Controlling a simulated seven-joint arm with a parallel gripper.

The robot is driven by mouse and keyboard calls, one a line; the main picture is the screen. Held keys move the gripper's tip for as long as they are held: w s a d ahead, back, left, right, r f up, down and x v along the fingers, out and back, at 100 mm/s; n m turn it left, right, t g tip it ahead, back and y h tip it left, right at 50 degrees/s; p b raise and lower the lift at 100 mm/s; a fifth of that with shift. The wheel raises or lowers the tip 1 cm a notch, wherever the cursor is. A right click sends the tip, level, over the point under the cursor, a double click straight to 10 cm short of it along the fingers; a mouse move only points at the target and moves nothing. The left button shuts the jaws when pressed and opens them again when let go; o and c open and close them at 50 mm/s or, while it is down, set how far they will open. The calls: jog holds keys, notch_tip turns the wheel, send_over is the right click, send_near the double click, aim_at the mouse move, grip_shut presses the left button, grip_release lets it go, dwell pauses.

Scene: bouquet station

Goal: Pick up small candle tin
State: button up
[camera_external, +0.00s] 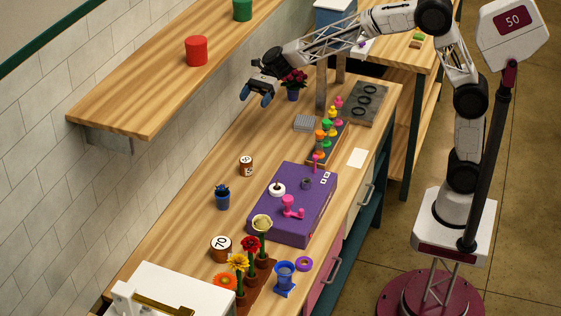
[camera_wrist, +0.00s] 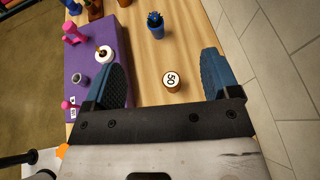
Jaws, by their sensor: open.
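A small brown tin (camera_external: 246,166) with a white numbered label stands on the wooden counter near the tiled wall. In the wrist view the small tin (camera_wrist: 172,84) shows its round white top, marked 50, between my fingers but well beyond them. A larger brown tin (camera_external: 221,249) marked 70 stands nearer the front. My gripper (camera_external: 256,97) is open and empty, high above the counter on the wall side, clear of the small tin. Its two blue fingers spread wide in the wrist view (camera_wrist: 163,62).
A purple case (camera_external: 310,218) holding small items lies right of the small tin. A blue pot (camera_external: 222,199) with a dark plant stands in front of it. A wooden shelf (camera_external: 150,100) with a red cylinder (camera_external: 196,51) juts from the wall. Counter around the tin is clear.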

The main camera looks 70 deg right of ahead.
send_near(247, 163)
jog(key=shift+w+d+f, duration=0.1)
jog(key=shift+w+f, duration=0.85)
jog(key=shift+f, duration=0.3)
jog(key=shift+x, duration=1.3)
jog(key=shift+f, duration=0.1)
jog(key=shift+x, duration=2.55)
jog(key=shift+s+f, duration=0.1)
jog(key=shift+s, duration=0.1)
jog(key=c, duration=1.1)
